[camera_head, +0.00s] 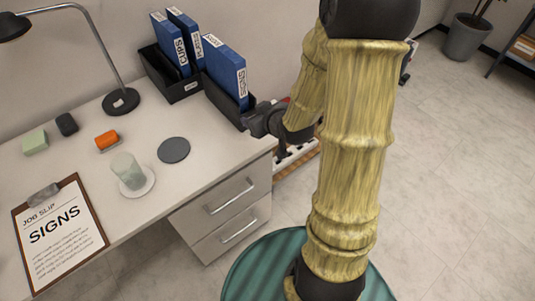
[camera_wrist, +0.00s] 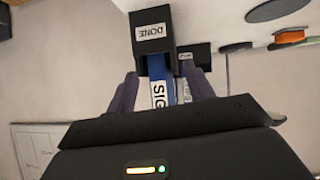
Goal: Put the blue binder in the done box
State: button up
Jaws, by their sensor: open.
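A blue binder (camera_head: 226,72) with a white SIGNS label stands upright in the right black box (camera_head: 228,105) on the desk. In the wrist view this box (camera_wrist: 152,46) carries a DONE label, and the binder (camera_wrist: 158,68) shows part of its SIGNS label. My gripper (camera_head: 258,121) is at the box's near right side, at the desk edge. In the wrist view my gripper (camera_wrist: 160,76) is open, its fingers either side of the binder's line of view. I cannot tell whether they touch it. The box hides the binder's lower part.
A second black box (camera_head: 183,90) holds blue binders CUPS (camera_head: 170,45) and another (camera_head: 185,40). A lamp (camera_head: 120,100), glass (camera_head: 128,170), dark coaster (camera_head: 173,150), orange item (camera_head: 107,141) and SIGNS job slip (camera_head: 60,235) are on the desk. Drawers (camera_head: 228,205) are below.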

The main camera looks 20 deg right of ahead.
jog(key=s+a+r+m+g+h, duration=0.1)
jog(key=s+g, duration=0.7)
jog(key=s, duration=0.8)
jog(key=a+m+h, duration=0.1)
jog(key=m, duration=0.1)
jog(key=shift+a+m+g, duration=0.25)
jog(key=shift+m+g, duration=0.05)
jog(key=shift+r, duration=0.1)
